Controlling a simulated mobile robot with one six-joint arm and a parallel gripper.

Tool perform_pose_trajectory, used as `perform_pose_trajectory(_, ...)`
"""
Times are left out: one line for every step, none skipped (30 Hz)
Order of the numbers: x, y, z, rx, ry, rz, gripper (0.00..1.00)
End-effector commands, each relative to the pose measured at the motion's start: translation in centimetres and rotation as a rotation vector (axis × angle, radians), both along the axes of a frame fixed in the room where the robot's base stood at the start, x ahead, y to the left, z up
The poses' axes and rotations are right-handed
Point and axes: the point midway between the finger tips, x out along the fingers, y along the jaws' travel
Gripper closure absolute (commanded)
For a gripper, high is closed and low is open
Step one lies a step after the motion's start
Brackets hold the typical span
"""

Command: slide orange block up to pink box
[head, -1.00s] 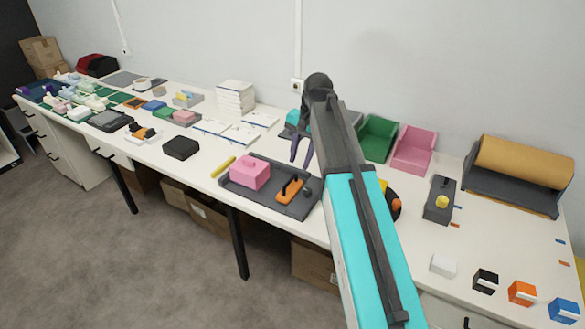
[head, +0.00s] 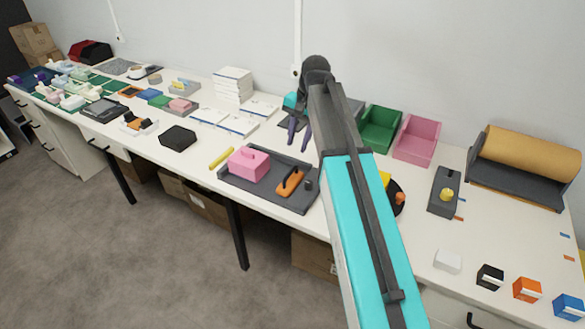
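An orange block (head: 290,182) with a dark handle lies on a dark tray (head: 265,192) on the long table. A separate orange cube (head: 527,289) stands near the front right edge, and a pink open bin (head: 416,140) stands at the back.
A small dark knob (head: 308,184) is right of the orange block. A yellow stick (head: 221,157) and black box (head: 178,138) lie left of the tray. A green bin (head: 380,130) and stacked white books (head: 233,86) stand behind. My arm hides part of the table.

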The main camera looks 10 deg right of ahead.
Motion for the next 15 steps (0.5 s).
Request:
perform_pose_trajectory(0.0, 0.1, -0.4, 0.0, 0.001, 0.0, 0.71)
perform_pose_trajectory(0.0, 0.1, -0.7, 0.0, 0.001, 0.0, 0.71)
perform_pose_trajectory(0.1, 0.1, -1.0, 0.0, 0.001, 0.0, 0.71)
perform_pose_trajectory(0.1, 0.2, -1.3, 0.0, 0.001, 0.0, 0.71)
perform_pose_trajectory(0.1, 0.2, -1.6, 0.0, 0.001, 0.0, 0.71)
perform_pose_trajectory(0.2, 0.3, -2.0, 0.0, 0.001, 0.0, 0.71)
perform_pose_trajectory(0.2, 0.3, -2.3, 0.0, 0.001, 0.0, 0.71)
perform_pose_trajectory(0.3, 0.4, -2.7, 0.0, 0.002, -0.001, 0.71)
perform_pose_trajectory(0.3, 0.4, -3.1, 0.0, 0.002, -0.001, 0.71)
perform_pose_trajectory(0.4, 0.5, -3.4, 0.0, 0.002, -0.001, 0.71)
perform_pose_trajectory(0.4, 0.5, -3.7, 0.0, 0.002, -0.001, 0.71)
perform_pose_trajectory(0.5, 0.6, -4.2, 0.0, 0.002, -0.001, 0.71)
perform_pose_trajectory(0.5, 0.6, -4.5, 0.0, 0.002, -0.001, 0.71)
perform_pose_trajectory(0.5, 0.6, -4.9, 0.0, 0.002, -0.001, 0.71)
perform_pose_trajectory(0.6, 0.7, -5.3, 0.0, 0.002, -0.001, 0.71)
